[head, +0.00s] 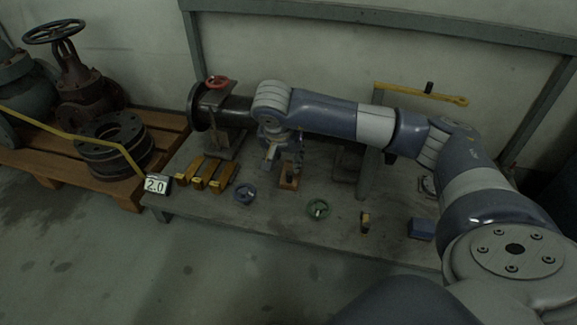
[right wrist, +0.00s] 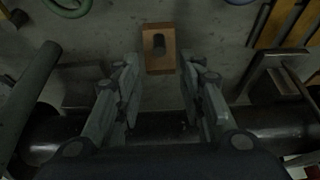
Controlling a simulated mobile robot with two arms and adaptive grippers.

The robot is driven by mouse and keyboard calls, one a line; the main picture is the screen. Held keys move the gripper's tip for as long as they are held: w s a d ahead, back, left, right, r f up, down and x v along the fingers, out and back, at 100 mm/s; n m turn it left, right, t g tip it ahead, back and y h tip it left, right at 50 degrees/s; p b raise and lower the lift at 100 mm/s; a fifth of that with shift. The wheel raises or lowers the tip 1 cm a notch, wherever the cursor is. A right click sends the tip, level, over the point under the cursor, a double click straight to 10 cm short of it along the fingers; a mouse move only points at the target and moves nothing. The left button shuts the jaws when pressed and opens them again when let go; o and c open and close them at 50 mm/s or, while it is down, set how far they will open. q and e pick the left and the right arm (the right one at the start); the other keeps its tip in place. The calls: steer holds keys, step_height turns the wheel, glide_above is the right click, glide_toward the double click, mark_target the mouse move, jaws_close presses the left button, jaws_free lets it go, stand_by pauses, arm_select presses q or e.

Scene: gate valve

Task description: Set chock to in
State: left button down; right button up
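A wooden block with a dark round knob or hole on it (head: 288,178) sits on the grey bench below my right gripper (head: 274,155); I take it as the likely chock, but no label shows. In the right wrist view the block (right wrist: 160,58) lies just beyond and between the spread fingertips of the right gripper (right wrist: 161,82). The fingers are open and nothing is between them. I cannot tell the height of the gap to the block. A smaller yellow-and-dark block (head: 365,222) stands near the bench front. My left gripper is not in view.
The bench (head: 275,222) also holds yellow wedge-like pieces (head: 208,175), a blue handwheel (head: 244,194), a green handwheel (head: 318,208) and a blue block (head: 421,229). A dark flanged pipe (head: 197,106) with a red handwheel (head: 217,82) is close behind the gripper. A yellow bar (head: 420,94) is at the back.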

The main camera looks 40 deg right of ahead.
steer(key=v, duration=0.5)
steer(key=shift+f, duration=0.1)
stand_by(0.3)
